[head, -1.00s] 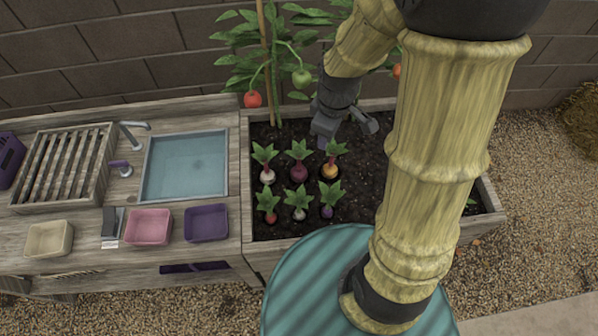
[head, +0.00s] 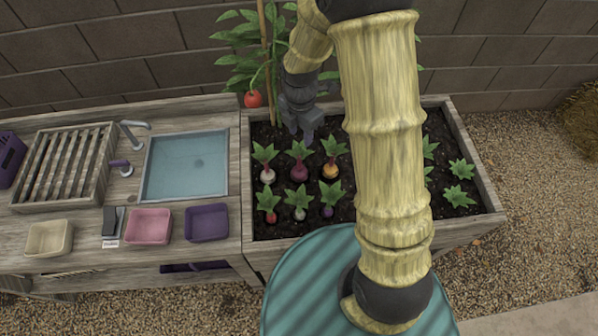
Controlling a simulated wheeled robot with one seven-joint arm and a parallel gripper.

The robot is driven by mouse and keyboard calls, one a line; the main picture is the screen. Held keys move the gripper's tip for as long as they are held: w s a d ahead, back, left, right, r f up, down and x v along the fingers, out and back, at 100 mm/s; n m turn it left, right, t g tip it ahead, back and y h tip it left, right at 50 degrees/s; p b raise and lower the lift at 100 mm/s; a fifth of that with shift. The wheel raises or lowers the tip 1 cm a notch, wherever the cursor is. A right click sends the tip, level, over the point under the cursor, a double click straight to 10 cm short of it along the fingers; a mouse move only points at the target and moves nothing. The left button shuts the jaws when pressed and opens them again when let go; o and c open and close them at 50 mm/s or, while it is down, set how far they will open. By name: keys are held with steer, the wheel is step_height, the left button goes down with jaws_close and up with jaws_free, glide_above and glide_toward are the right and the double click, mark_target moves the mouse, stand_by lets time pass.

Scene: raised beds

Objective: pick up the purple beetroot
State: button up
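The purple beetroot (head: 299,173) sits in the dark soil in the middle of the back row of root vegetables, with a red-purple stem and green leaves on top. My gripper (head: 302,136) hangs just behind and above its leaves, apart from the root as far as I can see. The fingers are small and dark, and I cannot tell whether they are open or shut. I see nothing held in them.
A white root (head: 268,177) and an orange one (head: 330,171) flank the beetroot. In front are a red root (head: 271,217), a white one (head: 300,214) and a small purple one (head: 327,211). A tomato plant (head: 253,99) stands behind. The wooden bed's rim (head: 246,190) runs along the left.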

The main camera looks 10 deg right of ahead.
mark_target(300, 159)
step_height(300, 159, down, 12)
steer(key=shift+s+r+p, duration=0.1)
steer(key=shift+p, duration=0.8)
steer(key=shift+f, duration=0.25)
steer(key=shift+w+f+p, duration=0.2)
steer(key=shift+f+p, duration=0.25)
steer(key=shift+f, duration=0.8)
steer(key=shift+w+f+p, duration=0.2)
steer(key=shift+f+p, duration=0.25)
steer(key=shift+f, duration=0.8)
jaws_close()
